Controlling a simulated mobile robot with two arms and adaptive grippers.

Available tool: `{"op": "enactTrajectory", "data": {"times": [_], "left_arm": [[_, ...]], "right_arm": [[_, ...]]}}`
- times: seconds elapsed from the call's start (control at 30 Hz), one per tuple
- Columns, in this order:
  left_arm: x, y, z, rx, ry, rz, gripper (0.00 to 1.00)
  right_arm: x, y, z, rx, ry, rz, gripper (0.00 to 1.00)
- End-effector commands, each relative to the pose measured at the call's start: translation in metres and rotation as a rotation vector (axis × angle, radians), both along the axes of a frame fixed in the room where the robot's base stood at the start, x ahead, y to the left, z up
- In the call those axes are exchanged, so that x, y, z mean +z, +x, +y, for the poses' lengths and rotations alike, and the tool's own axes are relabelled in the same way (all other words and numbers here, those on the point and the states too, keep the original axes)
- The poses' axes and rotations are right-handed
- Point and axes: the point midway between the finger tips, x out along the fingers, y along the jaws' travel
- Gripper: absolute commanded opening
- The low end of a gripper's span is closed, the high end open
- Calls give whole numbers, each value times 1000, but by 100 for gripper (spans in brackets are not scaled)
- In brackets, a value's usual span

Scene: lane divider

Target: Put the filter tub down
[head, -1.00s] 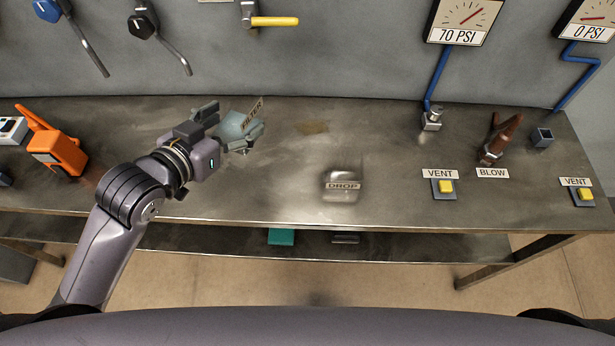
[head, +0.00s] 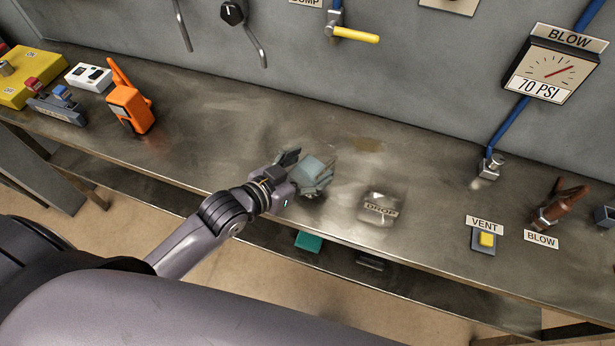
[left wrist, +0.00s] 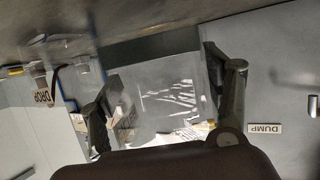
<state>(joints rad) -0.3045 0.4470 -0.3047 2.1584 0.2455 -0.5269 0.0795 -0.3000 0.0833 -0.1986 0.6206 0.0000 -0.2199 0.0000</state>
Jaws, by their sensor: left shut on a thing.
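The filter tub (head: 312,168) is a pale, blue-grey, see-through tub, held over the bench. My left gripper (head: 304,173) is shut on it, with dark fingers on either side. In the left wrist view the tub (left wrist: 160,95) sits between the two fingers and shows pale marks through its wall. The tub's label does not show in the head view. I cannot tell how far its bottom is above the bench. My right gripper is not in view.
The metal bench (head: 215,130) is clear around the tub. An orange device (head: 130,108) and a yellow box (head: 27,78) stand left. A VENT button (head: 486,240) and a brown-handled BLOW valve (head: 562,205) stand right. A teal item (head: 308,241) lies on the lower shelf.

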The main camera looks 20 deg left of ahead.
Motion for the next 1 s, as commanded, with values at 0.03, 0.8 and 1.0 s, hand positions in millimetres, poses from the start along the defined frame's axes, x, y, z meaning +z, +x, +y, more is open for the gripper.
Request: {"op": "enactTrajectory", "data": {"times": [0.03, 0.8, 1.0], "left_arm": [[-3, 0, 0, 0, 0, -1, 42], [-45, 0, 0, 0, 0, 0, 75], [-45, 0, 0, 0, 0, 0, 88]], "right_arm": [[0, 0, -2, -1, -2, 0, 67], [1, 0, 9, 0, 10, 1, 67], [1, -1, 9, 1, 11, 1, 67]]}}
